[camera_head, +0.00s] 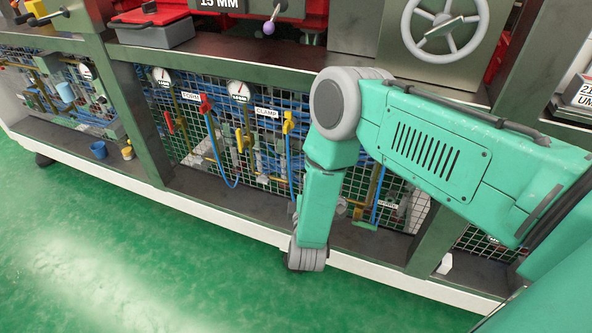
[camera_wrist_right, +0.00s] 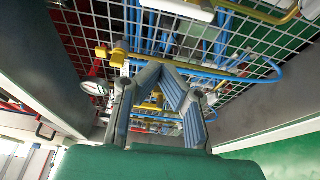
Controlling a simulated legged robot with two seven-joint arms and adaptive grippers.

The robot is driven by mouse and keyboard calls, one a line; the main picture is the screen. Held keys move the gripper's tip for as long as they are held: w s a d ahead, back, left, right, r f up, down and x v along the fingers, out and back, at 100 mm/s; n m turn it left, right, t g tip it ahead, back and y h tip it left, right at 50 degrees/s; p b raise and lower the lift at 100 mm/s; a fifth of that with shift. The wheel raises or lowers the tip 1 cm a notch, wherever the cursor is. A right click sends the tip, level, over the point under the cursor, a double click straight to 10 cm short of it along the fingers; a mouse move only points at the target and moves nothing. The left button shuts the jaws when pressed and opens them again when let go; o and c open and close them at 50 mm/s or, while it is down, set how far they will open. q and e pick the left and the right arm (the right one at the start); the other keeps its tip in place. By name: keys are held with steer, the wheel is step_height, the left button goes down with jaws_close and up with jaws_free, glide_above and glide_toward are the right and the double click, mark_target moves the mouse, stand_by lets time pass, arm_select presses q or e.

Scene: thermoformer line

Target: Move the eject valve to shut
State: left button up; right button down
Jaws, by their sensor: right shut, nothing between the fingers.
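In the head view a panel of pipes and lever valves sits behind wire mesh (camera_head: 262,158). The FORM label (camera_head: 191,96) is beside a red lever (camera_head: 206,104), and the CLAMP label (camera_head: 266,112) is beside a yellow lever (camera_head: 289,122). A third, unreadable label (camera_head: 388,205) shows right of my forearm. I cannot tell which valve is eject; my right arm covers part of that area. In the wrist view my right gripper (camera_wrist_right: 168,78) is shut and empty, its fingers pointing toward the mesh. A yellow lever (camera_wrist_right: 205,72) and blue hoses lie beyond the fingers; contact cannot be told.
A dark shelf (camera_head: 215,195) and green frame posts (camera_head: 133,115) bound the panel. Gauges (camera_head: 238,91) sit above the valves. A handwheel (camera_head: 444,25) is above my right arm. A blue cup (camera_head: 98,150) stands on the left shelf. The green floor (camera_head: 130,255) in front is clear.

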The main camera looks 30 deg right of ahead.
steer(key=w+d+b, duration=0.3)
steer(key=w+d, duration=0.1)
steer(key=d, duration=0.2)
steer(key=shift+w+d, duration=0.2)
steer(key=shift+w, duration=0.2)
